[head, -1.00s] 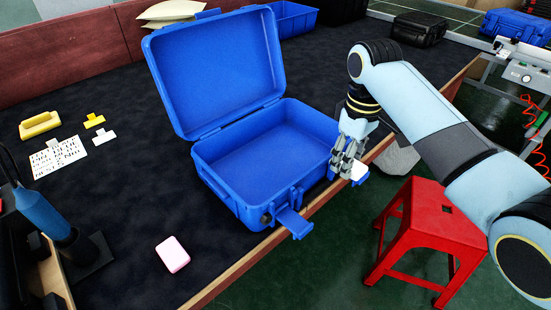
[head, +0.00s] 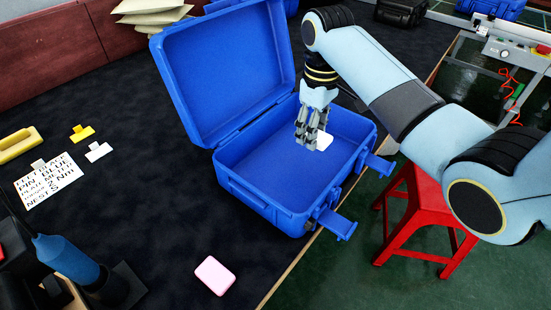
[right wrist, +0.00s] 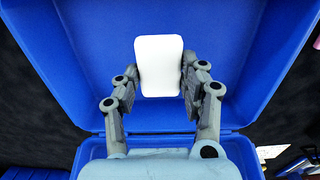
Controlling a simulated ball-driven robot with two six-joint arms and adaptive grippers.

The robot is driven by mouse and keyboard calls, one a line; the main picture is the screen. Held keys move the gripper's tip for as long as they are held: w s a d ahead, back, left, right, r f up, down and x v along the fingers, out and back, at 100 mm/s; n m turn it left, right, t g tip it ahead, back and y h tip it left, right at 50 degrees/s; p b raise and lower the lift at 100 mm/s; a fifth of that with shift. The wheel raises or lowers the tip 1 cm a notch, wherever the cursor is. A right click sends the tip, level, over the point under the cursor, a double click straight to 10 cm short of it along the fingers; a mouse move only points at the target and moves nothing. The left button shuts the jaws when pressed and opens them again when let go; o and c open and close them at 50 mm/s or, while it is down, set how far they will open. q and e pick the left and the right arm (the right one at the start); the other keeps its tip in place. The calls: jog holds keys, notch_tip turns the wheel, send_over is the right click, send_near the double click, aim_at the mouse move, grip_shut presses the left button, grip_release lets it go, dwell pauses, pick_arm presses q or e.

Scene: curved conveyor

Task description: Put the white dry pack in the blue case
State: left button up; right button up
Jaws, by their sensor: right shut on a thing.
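The blue case (head: 262,199) stands open on the dark table, its lid tilted back. My right gripper (head: 313,140) is over the case's open inside and points down. It is shut on the white dry pack (head: 325,141). In the right wrist view the pack (right wrist: 158,66) sits between the two fingers (right wrist: 158,85), with the blue case inside behind it. I cannot tell whether the pack touches the case floor. My left gripper does not show in the head view.
A pink pack (head: 215,275) lies on the table in front of the case. A printed card (head: 47,183), a yellow tag (head: 82,133) and a white tag (head: 98,152) lie at the left. A red stool (head: 420,215) stands beside the table on the right.

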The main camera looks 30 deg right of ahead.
jog(key=shift+w+a+f, duration=0.15)
jog(key=shift+f, duration=0.45)
jog(key=shift+w+a+f, duration=0.1)
jog(key=shift+a+f, duration=0.05)
jog(key=shift+f, duration=0.4)
jog(key=b, duration=0.1)
send_over(306, 169)
notch_tip(306, 169, down, 5)
jog(key=shift+r, duration=0.1)
notch_tip(306, 169, down, 2)
jog(key=shift+f, duration=0.25)
jog(key=shift+f+b, duration=0.2)
jog(key=shift+b, duration=0.1)
jog(key=shift+f, duration=0.15)
jog(key=o, duration=0.9)
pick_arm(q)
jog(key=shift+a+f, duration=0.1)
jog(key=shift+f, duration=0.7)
pick_arm(e)
jog(key=shift+o, duration=0.2)
